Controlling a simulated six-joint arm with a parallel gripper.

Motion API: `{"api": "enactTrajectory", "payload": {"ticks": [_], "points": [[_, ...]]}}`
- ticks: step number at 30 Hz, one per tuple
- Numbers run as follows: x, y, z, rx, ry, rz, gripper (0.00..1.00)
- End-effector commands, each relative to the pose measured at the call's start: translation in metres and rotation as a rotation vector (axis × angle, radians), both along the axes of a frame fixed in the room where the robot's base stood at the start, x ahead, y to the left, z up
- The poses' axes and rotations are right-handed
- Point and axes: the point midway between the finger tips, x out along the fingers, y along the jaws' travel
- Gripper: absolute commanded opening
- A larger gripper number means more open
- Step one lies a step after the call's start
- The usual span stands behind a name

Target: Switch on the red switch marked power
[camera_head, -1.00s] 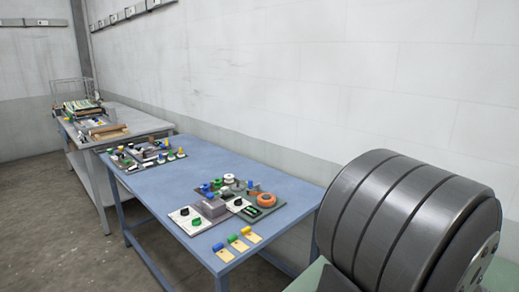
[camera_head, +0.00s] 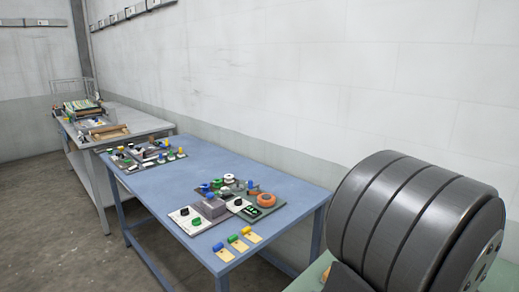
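I cannot make out a red switch marked power in this view. Any lettering is too small to read. Switch panels lie on the blue table (camera_head: 235,165). The nearer group has a white plate with a black and a green knob (camera_head: 190,217), a grey box (camera_head: 209,207), blue and green knobs, and an orange ring (camera_head: 266,200). Three yellow tags with blue, green and yellow switches (camera_head: 232,242) lie at the front edge. A farther panel group (camera_head: 145,155) has small coloured knobs. My gripper is not in view.
A large dark ribbed roller (camera_head: 410,215) fills the lower right, by a green surface (camera_head: 307,277). A grey bench (camera_head: 145,122) with loose items stands behind the blue table, along the wall. The blue table's middle is bare. Open floor (camera_head: 60,220) lies at left.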

Motion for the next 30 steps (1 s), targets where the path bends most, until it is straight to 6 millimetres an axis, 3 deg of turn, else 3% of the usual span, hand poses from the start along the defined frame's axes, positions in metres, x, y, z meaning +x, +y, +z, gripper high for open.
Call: {"api": "enactTrajectory", "payload": {"ticks": [20, 30], "points": [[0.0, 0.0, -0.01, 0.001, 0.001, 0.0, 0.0], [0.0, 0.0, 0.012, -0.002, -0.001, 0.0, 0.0]]}}
